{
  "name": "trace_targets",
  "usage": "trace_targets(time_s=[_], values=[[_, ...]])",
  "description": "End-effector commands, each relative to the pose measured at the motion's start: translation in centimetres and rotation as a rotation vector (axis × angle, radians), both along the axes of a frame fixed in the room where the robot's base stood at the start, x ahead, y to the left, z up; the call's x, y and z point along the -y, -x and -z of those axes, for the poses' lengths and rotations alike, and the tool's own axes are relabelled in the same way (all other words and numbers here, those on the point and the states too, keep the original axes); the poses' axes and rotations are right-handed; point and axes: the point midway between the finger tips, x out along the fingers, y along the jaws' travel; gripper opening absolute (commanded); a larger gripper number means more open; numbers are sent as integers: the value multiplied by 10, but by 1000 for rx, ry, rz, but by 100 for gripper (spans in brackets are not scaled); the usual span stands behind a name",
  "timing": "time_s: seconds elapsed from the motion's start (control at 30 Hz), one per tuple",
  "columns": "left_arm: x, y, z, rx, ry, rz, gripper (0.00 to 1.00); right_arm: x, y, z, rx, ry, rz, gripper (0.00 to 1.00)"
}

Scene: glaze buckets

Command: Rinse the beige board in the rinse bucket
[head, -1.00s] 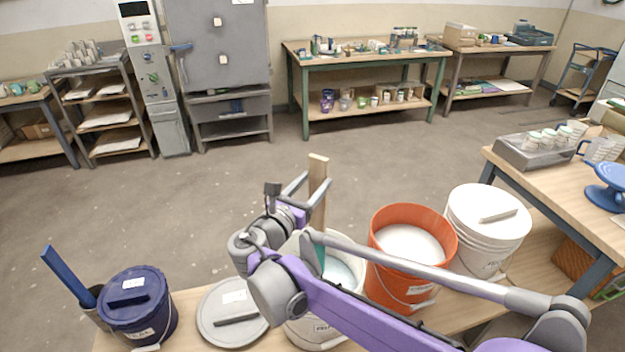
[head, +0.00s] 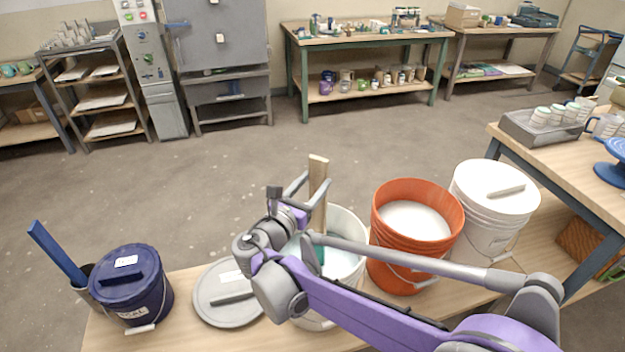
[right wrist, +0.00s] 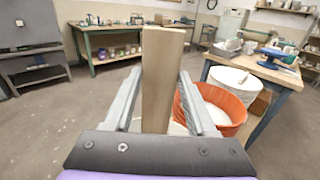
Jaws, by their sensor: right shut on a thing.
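The beige board (head: 318,185) stands upright in my right gripper (head: 310,190), which is shut on it. In the right wrist view the board (right wrist: 162,75) rises between the two grey fingers (right wrist: 162,105). In the head view its lower part is in front of or above the middle white bucket (head: 347,262), which holds pale liquid and a teal thing (head: 320,254). My arm hides part of that bucket, so I cannot tell whether the board is in the liquid. I cannot read which bucket is the rinse bucket. My left gripper is not in view.
An orange bucket (head: 392,259) with whitish liquid stands to the right, and a lidded white bucket (head: 487,224) beyond it. A grey lid (head: 213,305) and a dark blue lidded bucket (head: 130,290) are at left. A side table (head: 560,165) is at right.

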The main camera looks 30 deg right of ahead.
Motion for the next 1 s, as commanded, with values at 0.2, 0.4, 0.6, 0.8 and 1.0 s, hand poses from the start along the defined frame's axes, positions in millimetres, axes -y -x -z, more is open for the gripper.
trace_targets(time_s=[0.2, 0.4, 0.6, 0.8, 1.0], values=[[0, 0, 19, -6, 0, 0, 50, 0, 0, 25, -1, 1, 0, 0], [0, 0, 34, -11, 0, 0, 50, 0, 0, 45, -1, 1, 0, 0], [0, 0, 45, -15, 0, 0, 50, 0, 0, 61, 1, 1, 0, 0], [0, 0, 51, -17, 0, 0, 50, 0, 0, 69, 1, 1, 0, 0], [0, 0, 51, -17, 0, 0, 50, 0, 0, 70, 1, 1, 0, 0]])
